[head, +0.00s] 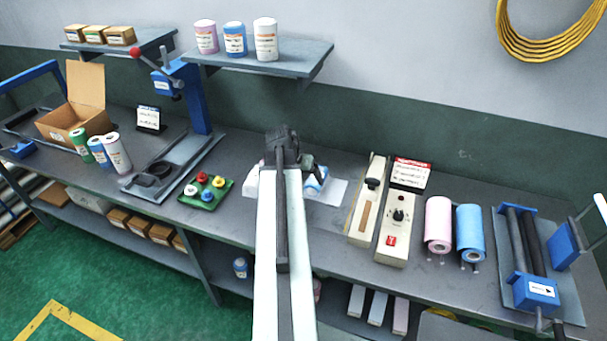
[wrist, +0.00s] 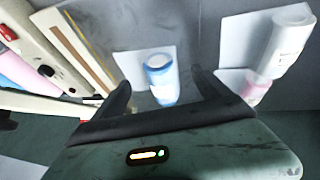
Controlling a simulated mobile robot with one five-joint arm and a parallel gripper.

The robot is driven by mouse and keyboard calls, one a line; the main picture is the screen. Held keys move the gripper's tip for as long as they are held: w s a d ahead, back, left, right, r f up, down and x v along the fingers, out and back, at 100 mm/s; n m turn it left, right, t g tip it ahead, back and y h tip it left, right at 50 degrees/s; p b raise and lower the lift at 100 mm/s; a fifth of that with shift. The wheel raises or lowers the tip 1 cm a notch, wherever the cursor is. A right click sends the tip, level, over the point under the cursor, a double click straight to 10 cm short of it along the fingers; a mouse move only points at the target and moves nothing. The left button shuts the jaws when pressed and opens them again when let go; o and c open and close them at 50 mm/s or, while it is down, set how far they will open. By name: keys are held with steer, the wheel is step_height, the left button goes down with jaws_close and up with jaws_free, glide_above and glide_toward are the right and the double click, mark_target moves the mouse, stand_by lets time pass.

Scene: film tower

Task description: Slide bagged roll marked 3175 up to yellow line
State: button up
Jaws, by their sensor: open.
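A blue-and-white roll (wrist: 162,80) is in the wrist view between the two dark fingers of my gripper (wrist: 161,92). My gripper is open, and I cannot tell how far the roll is from it. The roll has a pale sheet beside it. In the head view a blue-and-white roll (head: 315,183) shows partly behind my arm. A white roll (wrist: 291,38) and a pink one (wrist: 256,90) lie to the right in the wrist view. I cannot read the mark 3175 on any roll.
The sealer (head: 361,205) and a cream control box (head: 398,228) stand right of my arm. Pink (head: 438,222) and blue (head: 470,230) rolls stand beyond them. A green tray (head: 206,190) with coloured pieces is to the left. Bare bench (head: 235,150) shows behind the tray.

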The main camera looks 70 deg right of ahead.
mark_target(310, 185)
steer(key=shift+s+d, duration=0.1)
steer(key=shift+s, duration=0.15)
steer(key=shift+d+f+b, duration=0.1)
steer(key=shift+f+b, duration=0.3)
steer(key=shift+b, duration=0.05)
steer(key=b+x, duration=0.6)
steer(key=x, duration=0.1)
steer(key=shift+f, duration=0.1)
steer(key=shift+c, duration=0.7)
steer(key=c, duration=1.7)
steer(key=shift+s+d, duration=0.15)
steer(key=shift+s, duration=2.8)
steer(key=shift+s+d, duration=0.15)
steer(key=shift+s, duration=2.8)
steer(key=shift+d, duration=0.15)
